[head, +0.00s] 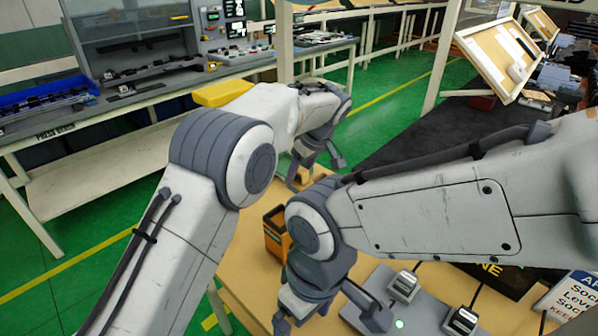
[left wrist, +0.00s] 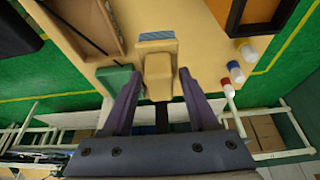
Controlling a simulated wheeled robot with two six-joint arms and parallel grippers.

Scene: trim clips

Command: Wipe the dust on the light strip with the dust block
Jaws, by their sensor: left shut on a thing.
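The dust block (left wrist: 158,72), tan with a blue-grey pad at its far end, is between the fingers of my left gripper (left wrist: 160,82) in the left wrist view. That gripper is shut on it.
An orange and black bin (head: 275,238) stands on the tan table (head: 240,285). Grey fixtures (head: 403,287) are at the right. In the left wrist view a green block (left wrist: 115,78), a wooden tray (left wrist: 88,25) and small capped bottles (left wrist: 236,72) lie close to my left gripper.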

